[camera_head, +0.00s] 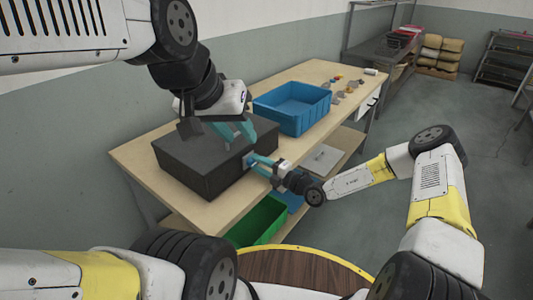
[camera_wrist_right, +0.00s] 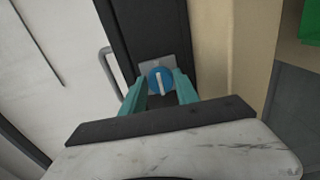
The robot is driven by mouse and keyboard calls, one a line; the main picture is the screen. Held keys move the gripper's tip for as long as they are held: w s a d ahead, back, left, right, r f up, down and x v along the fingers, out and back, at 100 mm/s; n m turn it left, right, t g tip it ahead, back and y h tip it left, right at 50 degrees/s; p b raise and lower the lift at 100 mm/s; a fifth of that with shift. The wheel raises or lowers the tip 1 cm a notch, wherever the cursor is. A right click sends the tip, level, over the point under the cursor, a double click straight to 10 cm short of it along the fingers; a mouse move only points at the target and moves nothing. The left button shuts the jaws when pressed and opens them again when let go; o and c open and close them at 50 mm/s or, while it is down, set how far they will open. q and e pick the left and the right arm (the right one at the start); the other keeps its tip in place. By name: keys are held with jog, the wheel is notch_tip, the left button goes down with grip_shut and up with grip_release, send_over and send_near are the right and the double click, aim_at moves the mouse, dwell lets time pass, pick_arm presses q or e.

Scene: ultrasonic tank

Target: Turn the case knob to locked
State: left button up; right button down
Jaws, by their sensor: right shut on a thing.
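The case (camera_head: 190,168) is a large dark grey box on the wooden table. Its knob (camera_wrist_right: 160,83) is blue with a white bar, on a grey plate on the case's side, in the right wrist view. The white bar stands close to upright in that view. My right gripper (camera_head: 252,162) is at the case's front side, its teal fingers shut on the knob. Its fingers also show on both sides of the knob in the right wrist view (camera_wrist_right: 160,90). My left gripper (camera_head: 232,135) is above the case top, with its teal fingers apart and nothing seen between them.
A blue bin (camera_head: 292,122) stands behind the case on the table (camera_head: 215,215). Several small items (camera_head: 338,90) lie at the table's far end. A green bin (camera_head: 262,220) sits below the table's front edge. Shelves stand at the back.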

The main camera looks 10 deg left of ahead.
jog(key=shift+d, duration=0.1)
jog(key=c, duration=0.9)
grip_release()
jog(key=shift+c, duration=0.2)
jog(key=v, duration=0.7)
jog(key=shift+s+d, duration=0.15)
jog(key=shift+d, duration=0.2)
